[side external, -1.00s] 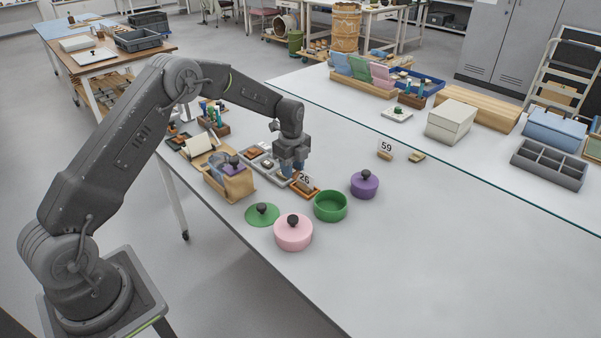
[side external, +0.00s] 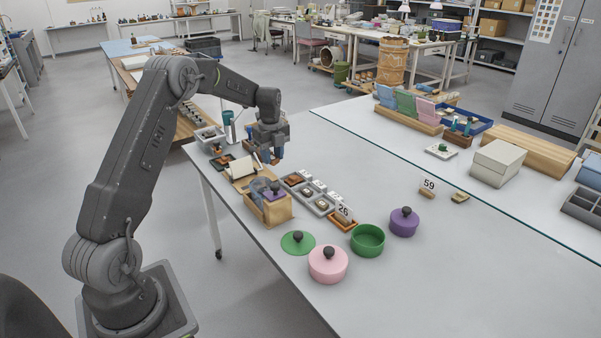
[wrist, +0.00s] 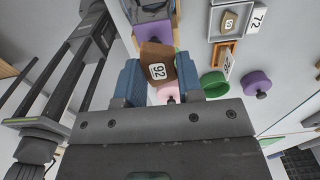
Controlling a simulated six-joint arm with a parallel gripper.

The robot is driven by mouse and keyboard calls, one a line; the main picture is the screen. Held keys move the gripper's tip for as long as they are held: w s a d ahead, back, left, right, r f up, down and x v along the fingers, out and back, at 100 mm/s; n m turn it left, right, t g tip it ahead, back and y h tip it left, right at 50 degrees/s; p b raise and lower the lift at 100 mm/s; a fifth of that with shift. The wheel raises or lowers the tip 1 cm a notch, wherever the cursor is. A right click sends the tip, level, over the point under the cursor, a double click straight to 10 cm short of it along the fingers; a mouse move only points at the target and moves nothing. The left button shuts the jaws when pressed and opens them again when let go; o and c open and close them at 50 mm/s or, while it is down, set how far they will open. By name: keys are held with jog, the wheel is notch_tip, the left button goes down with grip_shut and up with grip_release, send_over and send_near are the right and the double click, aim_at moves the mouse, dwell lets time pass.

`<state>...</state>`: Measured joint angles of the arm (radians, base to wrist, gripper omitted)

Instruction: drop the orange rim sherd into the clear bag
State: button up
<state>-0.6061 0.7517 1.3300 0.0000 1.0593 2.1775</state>
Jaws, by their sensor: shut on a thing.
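My gripper (side external: 270,157) hangs above the table, over the area behind the grey sherd tray. In the wrist view its blue fingers are shut on an orange-brown sherd (wrist: 156,52) with a white label, 92. The sherd is clear of the table. A wooden box (side external: 277,213) stands on the table in front of the gripper, nearer the side camera. A greyish see-through shape (side external: 258,186) shows at this box and may be the clear bag; its opening is not clear to me. A purple piece (side external: 274,191) is at the box's right side.
The grey compartment tray (side external: 322,211) with sherds and number cards lies right of the box. A small orange tray (side external: 338,225), a green bowl (side external: 367,241), a pink lidded pot (side external: 328,265) and a purple lidded pot (side external: 404,222) stand further right.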

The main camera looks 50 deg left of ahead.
jog(key=shift+s+a+f, duration=0.25)
jog(key=shift+a+f, duration=0.05)
jog(key=shift+f, duration=0.55)
jog(key=shift+s+a+f, duration=0.2)
jog(key=shift+a+f, duration=0.15)
jog(key=shift+f, duration=0.55)
jog(key=shift+s+a+f, duration=0.25)
jog(key=shift+a+f, duration=0.05)
jog(key=shift+f, duration=0.55)
jog(key=o, duration=1)
notch_tip(320, 180, up, 14)
